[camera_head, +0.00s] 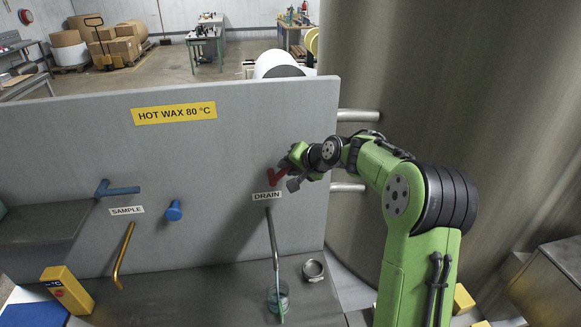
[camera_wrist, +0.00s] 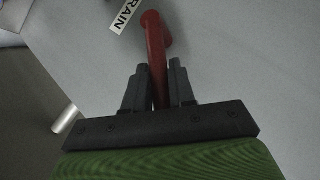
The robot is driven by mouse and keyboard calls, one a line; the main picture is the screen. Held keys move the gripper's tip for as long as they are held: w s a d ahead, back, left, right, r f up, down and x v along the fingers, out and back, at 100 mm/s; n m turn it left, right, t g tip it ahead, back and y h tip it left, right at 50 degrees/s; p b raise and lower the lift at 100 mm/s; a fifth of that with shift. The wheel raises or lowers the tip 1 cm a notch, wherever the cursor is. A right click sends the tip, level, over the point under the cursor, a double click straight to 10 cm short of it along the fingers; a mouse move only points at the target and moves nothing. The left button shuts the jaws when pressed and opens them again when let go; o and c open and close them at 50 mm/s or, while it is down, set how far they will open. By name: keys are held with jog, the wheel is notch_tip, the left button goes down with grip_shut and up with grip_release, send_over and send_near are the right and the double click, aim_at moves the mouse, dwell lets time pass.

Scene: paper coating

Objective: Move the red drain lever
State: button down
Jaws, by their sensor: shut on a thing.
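The red drain lever (camera_head: 277,177) sticks out of the grey panel just above the DRAIN label (camera_head: 267,196). In the wrist view the lever (camera_wrist: 155,45) runs down between the two dark fingers of my gripper (camera_wrist: 160,88). My gripper (camera_head: 287,172) is shut on the lever's bar, with the fingers on either side of it. In the head view my gripper and wrist hide part of the lever. The lever's bar slants up to the right there.
A blue SAMPLE lever (camera_head: 117,190) and a blue knob (camera_head: 174,210) are to the left on the panel (camera_head: 60,130). Below DRAIN, a pipe (camera_head: 273,245) reaches a glass beaker (camera_head: 278,297). A metal ring (camera_head: 313,270) lies beside it. A yellow meter (camera_head: 67,289) stands left.

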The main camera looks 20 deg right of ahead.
jog(key=shift+r, duration=0.15)
jog(key=c, duration=1.1)
grip_release()
jog(key=shift+o, duration=0.2)
jog(key=v, duration=1.5)
jog(key=shift+s, duration=0.35)
